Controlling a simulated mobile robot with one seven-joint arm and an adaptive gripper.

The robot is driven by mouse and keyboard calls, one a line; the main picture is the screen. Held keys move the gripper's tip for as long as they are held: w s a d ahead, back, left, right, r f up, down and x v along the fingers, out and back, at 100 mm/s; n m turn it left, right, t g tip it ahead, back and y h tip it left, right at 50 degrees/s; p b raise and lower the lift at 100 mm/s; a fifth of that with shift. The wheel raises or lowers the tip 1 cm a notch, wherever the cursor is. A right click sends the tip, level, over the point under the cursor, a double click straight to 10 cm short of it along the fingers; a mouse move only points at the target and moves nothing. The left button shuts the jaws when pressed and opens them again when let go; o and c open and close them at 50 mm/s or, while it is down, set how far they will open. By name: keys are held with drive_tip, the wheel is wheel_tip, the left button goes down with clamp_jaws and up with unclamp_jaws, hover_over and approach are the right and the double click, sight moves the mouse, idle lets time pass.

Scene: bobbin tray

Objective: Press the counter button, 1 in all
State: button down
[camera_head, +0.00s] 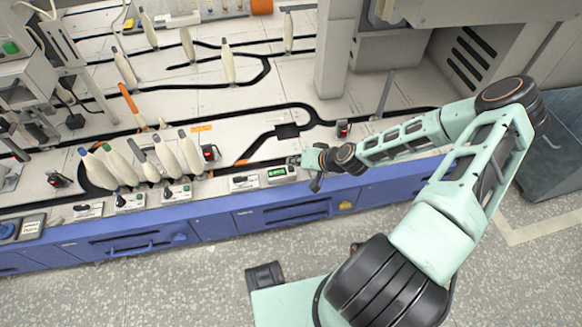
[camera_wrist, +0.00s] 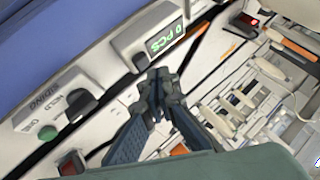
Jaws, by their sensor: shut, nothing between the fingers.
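The counter (camera_head: 281,174) is a small pale box with a lit green display, at the front edge of the bench. In the wrist view the counter (camera_wrist: 145,30) reads "0 PCS". A dark button (camera_wrist: 141,62) sits on the box beside the display, close to my fingertips. My gripper (camera_wrist: 158,80) is shut with nothing between its fingers, and its tips are just beside the button. I cannot tell whether they touch it. In the head view my gripper (camera_head: 298,160) is beside the counter's upper right corner.
Several pale bobbins (camera_head: 165,158) stand farther left. A small red-lit device (camera_head: 343,128) stands behind my wrist. Blue drawers (camera_head: 290,214) lie below the bench edge.

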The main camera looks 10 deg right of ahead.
sight(293, 169)
drive_tip(key=shift+r+p, duration=1.9)
drive_tip(key=shift+r, duration=0.65)
